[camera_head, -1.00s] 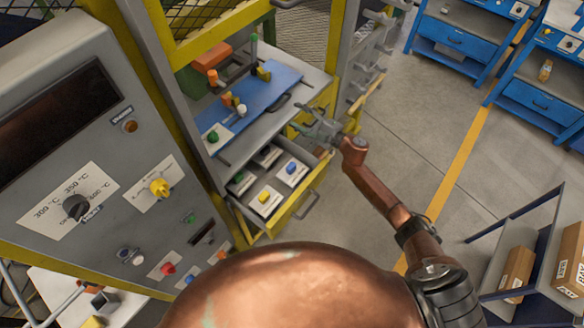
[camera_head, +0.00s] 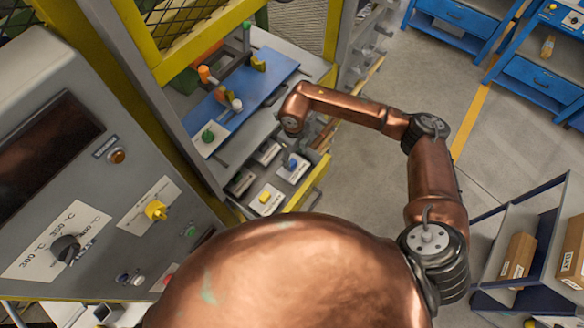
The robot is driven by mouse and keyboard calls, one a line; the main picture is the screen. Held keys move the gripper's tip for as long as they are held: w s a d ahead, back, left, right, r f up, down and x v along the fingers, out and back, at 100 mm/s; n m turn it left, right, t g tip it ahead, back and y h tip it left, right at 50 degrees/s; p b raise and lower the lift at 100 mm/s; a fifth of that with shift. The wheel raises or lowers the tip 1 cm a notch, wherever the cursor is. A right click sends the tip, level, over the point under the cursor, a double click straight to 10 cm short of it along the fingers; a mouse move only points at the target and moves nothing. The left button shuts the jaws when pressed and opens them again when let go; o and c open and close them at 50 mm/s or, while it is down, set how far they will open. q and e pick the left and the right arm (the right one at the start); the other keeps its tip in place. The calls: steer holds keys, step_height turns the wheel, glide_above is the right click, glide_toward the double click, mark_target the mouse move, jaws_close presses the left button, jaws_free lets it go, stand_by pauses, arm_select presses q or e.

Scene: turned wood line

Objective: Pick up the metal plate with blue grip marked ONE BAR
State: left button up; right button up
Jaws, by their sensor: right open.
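The metal plate with the blue grip (camera_head: 297,174) lies in the open drawer (camera_head: 314,183), at the drawer's right side. Its marking is too small to read. My right gripper (camera_head: 286,149) points down from the bent copper wrist, just above and behind the blue grip in the picture. It is open and looks empty; its fingers are small and partly lost against the drawer. I cannot tell whether they touch the plate. My left gripper is not in view.
A plate with a yellow grip (camera_head: 266,199) and other plates lie in the same drawer. Above it, a blue board (camera_head: 247,98) carries coloured knobs and a green-grip plate (camera_head: 208,138). The control panel (camera_head: 90,165) stands at left. Open floor (camera_head: 360,180) lies right.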

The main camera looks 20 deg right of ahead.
mark_target(293, 164)
steer(key=shift+f, duration=0.3)
step_height(293, 164, down, 4)
steer(key=shift+s+a+r, duration=0.1)
steer(key=shift+a+r, duration=0.05)
steer(key=shift+r, duration=0.05)
steer(key=shift+f, duration=0.5)
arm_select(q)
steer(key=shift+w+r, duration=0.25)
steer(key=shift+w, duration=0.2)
arm_select(e)
jaws_close()
